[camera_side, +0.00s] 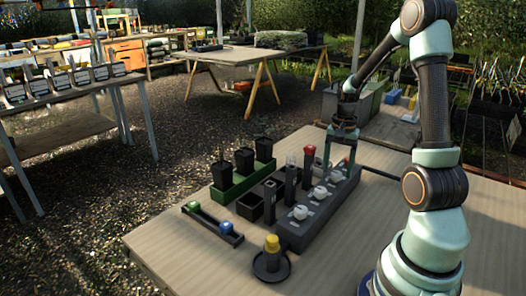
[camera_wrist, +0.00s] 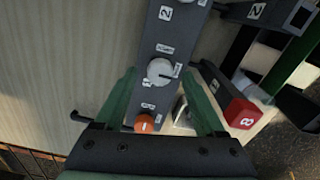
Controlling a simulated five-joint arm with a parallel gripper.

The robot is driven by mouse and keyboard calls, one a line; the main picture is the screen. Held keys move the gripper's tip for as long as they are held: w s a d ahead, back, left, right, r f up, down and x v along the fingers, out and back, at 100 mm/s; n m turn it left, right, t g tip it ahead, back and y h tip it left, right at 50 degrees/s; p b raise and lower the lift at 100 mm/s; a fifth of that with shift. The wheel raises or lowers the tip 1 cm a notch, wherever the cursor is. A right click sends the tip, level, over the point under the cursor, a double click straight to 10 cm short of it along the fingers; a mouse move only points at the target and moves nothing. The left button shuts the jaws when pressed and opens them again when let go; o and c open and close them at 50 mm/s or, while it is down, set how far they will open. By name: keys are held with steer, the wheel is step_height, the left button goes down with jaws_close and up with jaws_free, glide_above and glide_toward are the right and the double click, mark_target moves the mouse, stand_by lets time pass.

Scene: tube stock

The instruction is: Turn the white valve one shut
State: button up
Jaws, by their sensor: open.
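The valve block (camera_side: 292,236) is a long grey bar on the table with several white knobs along its top. In the wrist view, a white knob (camera_wrist: 160,70) with a dark pointer lies between my fingertips in the picture. Its small labels are too blurred to read, so I cannot tell its number. A label "2" is printed further up the bar. An orange knob (camera_wrist: 144,123) sits nearer my palm. My gripper (camera_side: 339,163) is open over the far end of the bar, its fingers either side; I cannot tell whether they touch the knob.
A red-topped dark post (camera_side: 309,152) stands close left of my gripper. Green rack with black pots (camera_side: 231,186), a dark tray with green and blue pieces (camera_side: 212,225) and a yellow-topped piece on a round dish (camera_side: 272,245) stand left and front. Bare table lies at front left.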

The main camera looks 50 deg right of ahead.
mark_target(336, 173)
step_height(336, 173, up, 12)
steer(key=shift+f, duration=0.25)
stand_by(0.3)
steer(key=a+r+n+t, duration=0.2)
steer(key=a+n, duration=0.6)
steer(key=a, duration=0.5)
steer(key=w+a+r+n+t, duration=0.1)
steer(key=a+r+n+t, duration=0.1)
steer(key=a+n, duration=0.6)
steer(key=a+t, duration=0.1)
steer(key=a, duration=0.4)
steer(key=shift+t, duration=0.3)
steer(key=shift+r, duration=0.1)
